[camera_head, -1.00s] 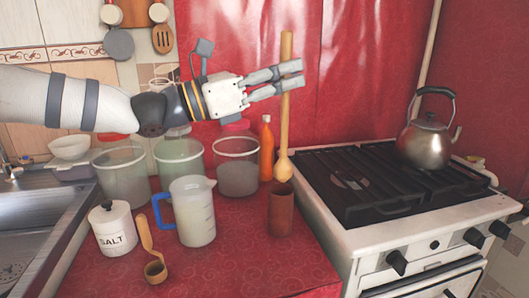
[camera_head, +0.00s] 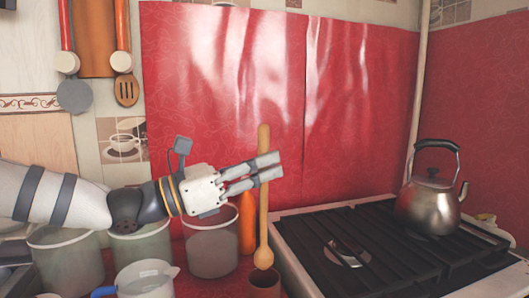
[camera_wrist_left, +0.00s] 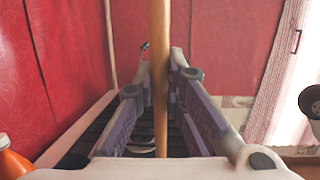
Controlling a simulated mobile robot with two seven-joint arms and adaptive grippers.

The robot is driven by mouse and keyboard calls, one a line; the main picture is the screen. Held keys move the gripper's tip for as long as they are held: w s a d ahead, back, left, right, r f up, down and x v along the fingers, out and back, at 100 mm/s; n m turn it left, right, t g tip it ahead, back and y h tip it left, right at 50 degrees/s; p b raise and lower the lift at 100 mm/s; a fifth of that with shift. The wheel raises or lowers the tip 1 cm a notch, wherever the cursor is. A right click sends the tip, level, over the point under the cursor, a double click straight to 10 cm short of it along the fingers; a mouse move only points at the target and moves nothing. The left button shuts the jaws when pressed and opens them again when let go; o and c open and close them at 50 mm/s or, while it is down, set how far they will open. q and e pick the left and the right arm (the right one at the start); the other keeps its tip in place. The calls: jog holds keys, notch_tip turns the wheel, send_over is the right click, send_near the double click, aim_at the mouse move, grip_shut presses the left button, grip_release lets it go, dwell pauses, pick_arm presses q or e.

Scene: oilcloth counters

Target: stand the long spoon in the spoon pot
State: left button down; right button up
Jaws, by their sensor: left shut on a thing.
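The long spoon (camera_head: 264,215) is wooden and hangs upright, bowl end down. My left gripper (camera_head: 271,167) is shut on its handle, below the top end. In the left wrist view the handle (camera_wrist_left: 159,60) runs upright between the two fingers. The spoon pot (camera_head: 265,284) is a brown cylinder on the red counter, cut off by the bottom edge of the head view. The spoon's bowl is right at the pot's mouth; I cannot tell whether its tip is inside the rim. My right gripper is not in view.
An orange bottle (camera_head: 247,225) and a clear canister (camera_head: 211,245) stand left of the spoon. A measuring jug (camera_head: 147,281) is at the bottom left. The stove (camera_head: 350,245) with a kettle (camera_head: 431,203) is on the right. The red wall is behind.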

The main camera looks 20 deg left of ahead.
pick_arm(q)
jog(key=shift+f+b, duration=1.1)
jog(key=shift+f, duration=3.6)
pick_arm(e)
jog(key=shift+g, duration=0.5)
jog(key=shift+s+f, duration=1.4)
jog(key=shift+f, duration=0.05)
pick_arm(q)
jog(key=c, duration=1.6)
grip_release()
jog(key=shift+v, duration=6.05)
jog(key=shift+w, duration=0.1)
